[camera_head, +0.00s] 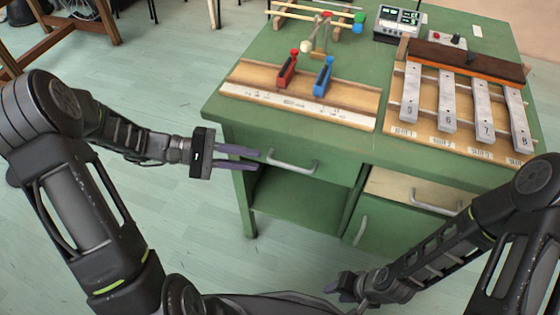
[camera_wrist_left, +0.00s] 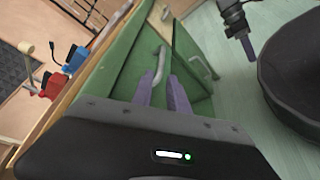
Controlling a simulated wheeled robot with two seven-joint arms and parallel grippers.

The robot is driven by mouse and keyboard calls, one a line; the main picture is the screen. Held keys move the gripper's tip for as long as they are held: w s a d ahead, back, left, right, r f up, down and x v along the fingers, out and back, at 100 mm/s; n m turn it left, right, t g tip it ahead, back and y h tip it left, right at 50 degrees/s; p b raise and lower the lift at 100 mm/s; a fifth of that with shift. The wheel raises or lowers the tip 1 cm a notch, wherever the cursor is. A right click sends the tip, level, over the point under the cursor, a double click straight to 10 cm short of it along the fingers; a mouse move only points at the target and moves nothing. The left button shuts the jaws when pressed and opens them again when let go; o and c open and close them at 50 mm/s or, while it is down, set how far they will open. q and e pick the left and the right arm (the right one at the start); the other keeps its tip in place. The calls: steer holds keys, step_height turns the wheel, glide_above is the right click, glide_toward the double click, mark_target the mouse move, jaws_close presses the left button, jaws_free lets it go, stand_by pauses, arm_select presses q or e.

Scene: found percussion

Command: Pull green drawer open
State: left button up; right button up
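The green drawer (camera_head: 335,169) is at the left under the green desk's top, its front looking flush with the desk. Its pale metal handle (camera_head: 292,165) also shows in the left wrist view (camera_wrist_left: 159,66), just beyond my fingertips. My left gripper (camera_head: 258,159) is open, its two purple fingers pointing at the left end of the handle. A gap shows between the fingers in the left wrist view (camera_wrist_left: 161,82), with the handle beyond it; I cannot tell whether they touch. My right gripper (camera_head: 338,287) is low in front of the desk, away from the drawer; its opening is unclear.
Right of the drawer are a light wood section with a handle (camera_head: 437,203) and a green door (camera_head: 393,229). An open compartment (camera_head: 295,198) lies below the drawer. On top stand red and blue clamps (camera_head: 323,78) on a board and metal bars (camera_head: 447,101). Floor at left is clear.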

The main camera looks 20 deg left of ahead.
mark_target(279, 163)
arm_select(q)
steer(key=shift+b+x, duration=0.4)
steer(key=shift+x, duration=3.5)
steer(key=shift+c, duration=0.4)
jaws_close()
steer(key=shift+f, duration=0.1)
steer(key=shift+s, duration=0.1)
